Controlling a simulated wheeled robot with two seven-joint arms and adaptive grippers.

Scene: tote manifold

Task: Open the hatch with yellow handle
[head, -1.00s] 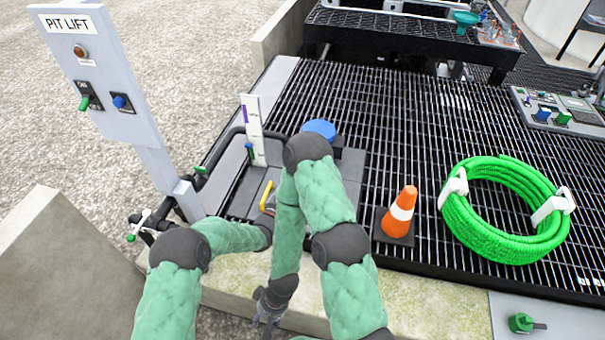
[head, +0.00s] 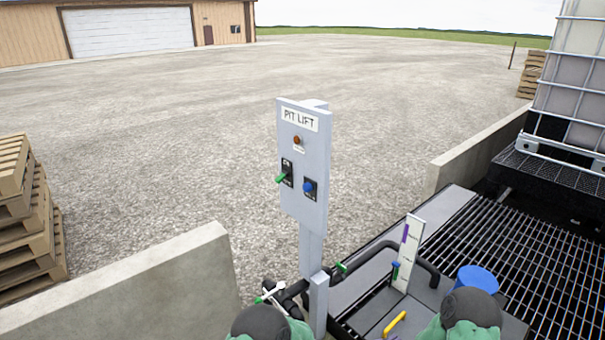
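The yellow handle (head: 394,323) shows at the bottom of the head view, on a grey panel (head: 375,308) set beside the grating. The panel appears flat, and its lower part is cut off by the picture edge. Part of my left arm (head: 265,322) is at the bottom edge, left of the handle. Part of my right arm (head: 466,315) is just right of the handle. Both grippers are out of the picture, so whether either touches the handle is hidden.
The PIT LIFT post (head: 303,165) stands left of the panel. A black pipe (head: 385,248), a white gauge board (head: 408,255) and a blue round cap (head: 478,278) surround the panel. Open gravel lies beyond.

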